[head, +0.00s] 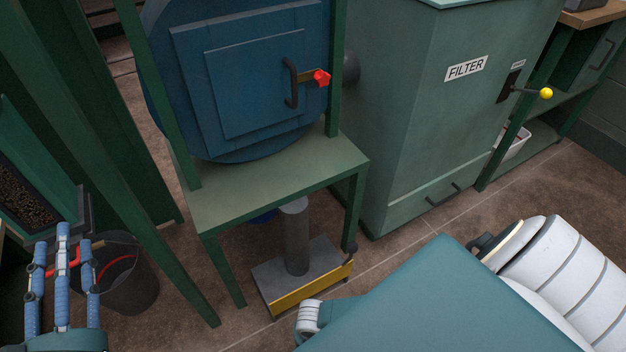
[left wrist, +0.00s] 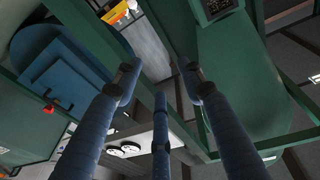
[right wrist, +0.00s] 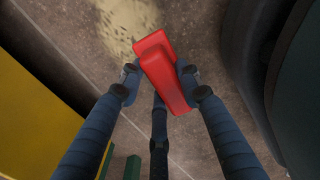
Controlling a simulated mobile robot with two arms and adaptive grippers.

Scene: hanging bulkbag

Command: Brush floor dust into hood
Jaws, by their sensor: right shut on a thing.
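In the right wrist view, my right gripper (right wrist: 160,82) is shut on a red object (right wrist: 168,72), which looks like a brush handle; no bristles show. A pale patch of dust (right wrist: 122,20) lies on the brown floor just beyond it. In the head view, a low grey box with a yellow front edge (head: 312,285) and an upright grey pipe (head: 295,240) sits on the floor under a green stand; it looks like the hood. My left gripper (head: 62,270) is raised at the lower left, fingers spread and empty. My right gripper is hidden in the head view.
A dark bin (head: 128,285) with something red inside stands beside my left gripper. The green stand (head: 275,185) carries a blue hatch with a red-tipped handle. A green filter cabinet (head: 425,130) stands to its right. A yellow surface (right wrist: 35,115) is close on the left in the right wrist view.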

